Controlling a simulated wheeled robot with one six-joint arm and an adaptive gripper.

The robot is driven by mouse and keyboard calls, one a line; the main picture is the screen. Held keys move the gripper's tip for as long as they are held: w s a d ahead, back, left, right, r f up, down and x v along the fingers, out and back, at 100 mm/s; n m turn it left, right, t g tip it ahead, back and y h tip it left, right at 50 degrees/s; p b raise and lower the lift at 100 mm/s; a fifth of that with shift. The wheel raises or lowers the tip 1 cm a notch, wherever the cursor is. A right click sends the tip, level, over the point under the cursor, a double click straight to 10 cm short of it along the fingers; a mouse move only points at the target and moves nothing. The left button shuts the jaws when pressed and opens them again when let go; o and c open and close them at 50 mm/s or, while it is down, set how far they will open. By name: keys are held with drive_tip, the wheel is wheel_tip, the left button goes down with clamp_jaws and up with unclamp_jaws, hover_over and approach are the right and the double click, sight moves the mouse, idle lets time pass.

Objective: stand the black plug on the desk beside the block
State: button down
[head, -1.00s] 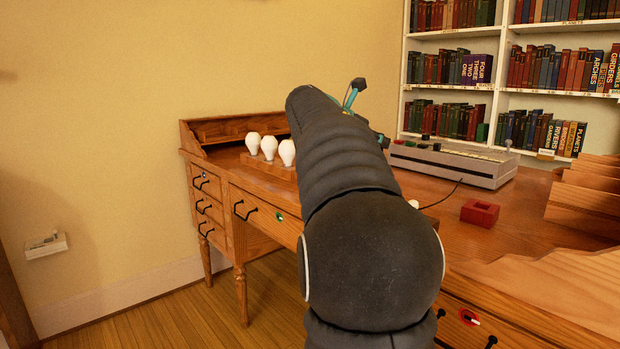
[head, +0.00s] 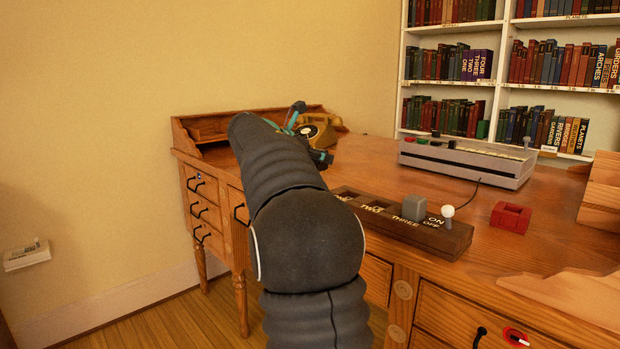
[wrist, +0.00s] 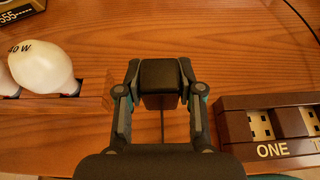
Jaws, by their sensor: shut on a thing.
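In the wrist view my gripper (wrist: 160,88) is shut on the black plug (wrist: 160,74), a dark block-shaped piece between the two fingers. A thin dark cord shows below it. The wooden desk (wrist: 150,25) is under it; whether the plug touches the desk I cannot tell. The dark brown socket block (wrist: 232,146), with a label ONE, lies to the right, apart from the plug. In the head view this block (head: 455,238) shows labels TWO, THREE and ON/OFF, and a grey plug (head: 414,207) stands on it. My arm hides the block's left end and much of my gripper (head: 308,143).
A white bulb (wrist: 42,68) in a wooden holder (wrist: 93,98) is left of my gripper. A grey console (head: 465,165) and a red box (head: 510,217) are to the right.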

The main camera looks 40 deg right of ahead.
drive_tip(key=shift+w+a+f, duration=0.35)
drive_tip(key=shift+w, duration=0.05)
drive_tip(key=shift+f+b, duration=0.75)
drive_tip(key=shift+f, duration=1.15)
drive_tip(key=shift+f, duration=0.2)
drive_tip(key=c, duration=0.7)
unclamp_jaws()
drive_tip(key=shift+r, duration=0.1)
drive_tip(key=shift+a+r, duration=0.1)
drive_tip(key=shift+r, duration=0.05)
drive_tip(key=p+v, duration=0.2)
drive_tip(key=v, duration=0.9)
drive_tip(key=shift+a+r, duration=0.2)
drive_tip(key=shift+a, duration=0.15)
drive_tip(key=shift+s+a, duration=0.1)
drive_tip(key=shift+s, duration=0.05)
